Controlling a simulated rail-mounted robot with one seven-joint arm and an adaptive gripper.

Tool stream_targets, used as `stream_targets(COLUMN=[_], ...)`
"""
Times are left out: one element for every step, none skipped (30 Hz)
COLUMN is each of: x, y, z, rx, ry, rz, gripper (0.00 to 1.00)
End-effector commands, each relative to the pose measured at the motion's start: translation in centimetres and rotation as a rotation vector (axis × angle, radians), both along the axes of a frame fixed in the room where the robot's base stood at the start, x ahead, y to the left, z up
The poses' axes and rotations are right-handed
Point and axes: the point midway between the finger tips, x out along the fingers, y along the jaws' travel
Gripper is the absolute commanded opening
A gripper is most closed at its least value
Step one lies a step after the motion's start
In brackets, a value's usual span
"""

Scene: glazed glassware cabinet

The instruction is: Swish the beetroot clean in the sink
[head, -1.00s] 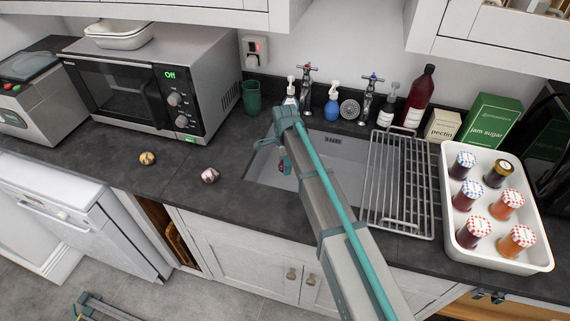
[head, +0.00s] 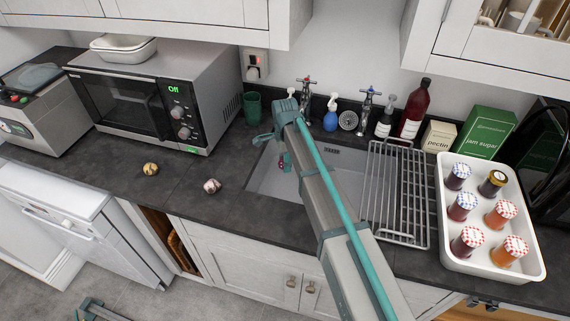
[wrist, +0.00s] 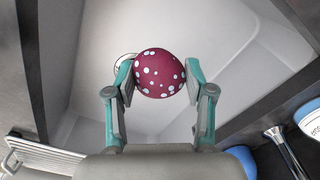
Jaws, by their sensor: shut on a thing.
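My gripper (wrist: 158,80) is shut on the beetroot (wrist: 160,73), a dark red ball with pale spots, held between its two fingers. I see no clear sign of water.
A yellowish ball (head: 150,168) and a pale ball (head: 212,186) lie on the worktop left of the sink. Taps (head: 367,102) and bottles (head: 411,108) stand behind it. A wire rack (head: 398,200) and a tray of jars (head: 470,262) are to the right.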

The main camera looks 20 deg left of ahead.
Motion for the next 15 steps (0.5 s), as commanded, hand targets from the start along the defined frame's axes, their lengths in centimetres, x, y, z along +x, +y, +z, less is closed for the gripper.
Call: stream_targets(x=[0.0, 0.0, 0.0, 0.0, 0.0, 0.0, 0.0, 0.0, 0.0, 0.0, 0.0, 0.0, 0.0, 0.0, 0.0], y=[0.0, 0.0, 0.0, 0.0, 0.0, 0.0, 0.0, 0.0, 0.0, 0.0, 0.0, 0.0, 0.0, 0.0, 0.0], z=[0.9, 1.3, 1.7, 2.0, 2.3, 2.7, 3.1, 3.4, 3.8, 4.1, 4.5, 4.9, 5.3, 5.6, 6.0], rx=[0.001, 0.001, 0.0, 0.0, 0.0, 0.0, 0.0, 0.0, 0.0, 0.0, 0.0, 0.001, 0.001, 0.001, 0.0], ry=[-0.001, -0.001, 0.0, 0.0, 0.0, 0.0, 0.0, 0.0, 0.0, 0.0, 0.0, -0.001, -0.001, -0.001, 0.0], rz=[0.0, 0.0, 0.0, 0.0, 0.0, 0.0, 0.0, 0.0, 0.0, 0.0, 0.0, 0.0, 0.0, 0.0, 0.0], gripper=[0.17, 0.17, 0.17, 0.17, 0.17, 0.17, 0.17, 0.17, 0.17, 0.17, 0.17, 0.17, 0.17, 0.17, 0.17])
